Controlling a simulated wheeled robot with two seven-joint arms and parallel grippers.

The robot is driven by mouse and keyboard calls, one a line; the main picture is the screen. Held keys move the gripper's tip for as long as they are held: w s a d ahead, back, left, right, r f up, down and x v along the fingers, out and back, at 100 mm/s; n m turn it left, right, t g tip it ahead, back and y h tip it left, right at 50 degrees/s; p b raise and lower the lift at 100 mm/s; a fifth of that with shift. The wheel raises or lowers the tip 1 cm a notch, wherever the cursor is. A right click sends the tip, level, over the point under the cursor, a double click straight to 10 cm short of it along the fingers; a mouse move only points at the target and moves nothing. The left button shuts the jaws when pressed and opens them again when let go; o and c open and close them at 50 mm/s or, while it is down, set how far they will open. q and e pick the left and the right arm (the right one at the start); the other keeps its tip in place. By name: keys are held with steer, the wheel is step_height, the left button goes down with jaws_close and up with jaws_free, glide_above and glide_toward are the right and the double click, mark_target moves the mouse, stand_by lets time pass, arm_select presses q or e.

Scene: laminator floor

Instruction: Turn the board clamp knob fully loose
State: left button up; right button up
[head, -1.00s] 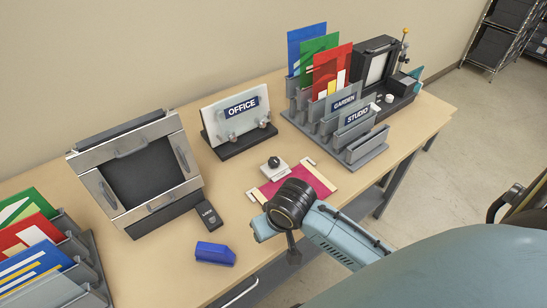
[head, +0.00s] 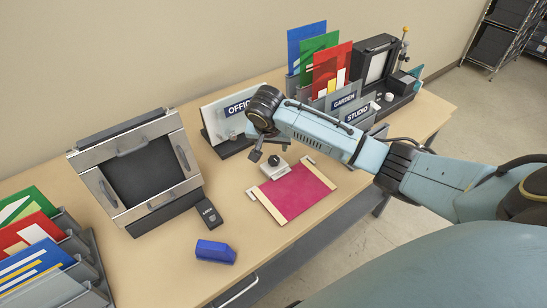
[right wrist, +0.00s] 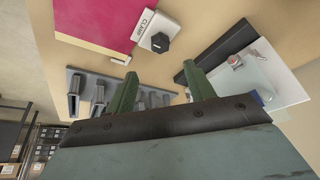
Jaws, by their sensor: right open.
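The board clamp is a white block (head: 275,171) with a dark knob (head: 274,160) at the far edge of a red board (head: 300,193) with pale wooden strips. In the right wrist view the block carries the word CLAMP (right wrist: 146,23) and the dark knob (right wrist: 160,42) has flat sides. My right gripper (head: 267,148) is above the knob, apart from it as far as I can tell. In the right wrist view its two green fingers (right wrist: 163,85) are spread with nothing between them. The knob shows beyond the gap. My left gripper is not in view.
The OFFICE sign stand (head: 222,121) is close behind my right gripper. A grey rack (head: 378,141) with coloured folders stands right. A framed panel machine (head: 107,199), a small dark device (head: 208,213) and a blue block (head: 215,252) are left. The table front is mostly clear.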

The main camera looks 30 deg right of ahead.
mark_target(274, 159)
steer(key=b+x, duration=0.1)
steer(key=x, duration=0.9)
steer(key=shift+w+d+f, duration=0.1)
steer(key=shift+f, duration=0.2)
steer(key=c, duration=1)
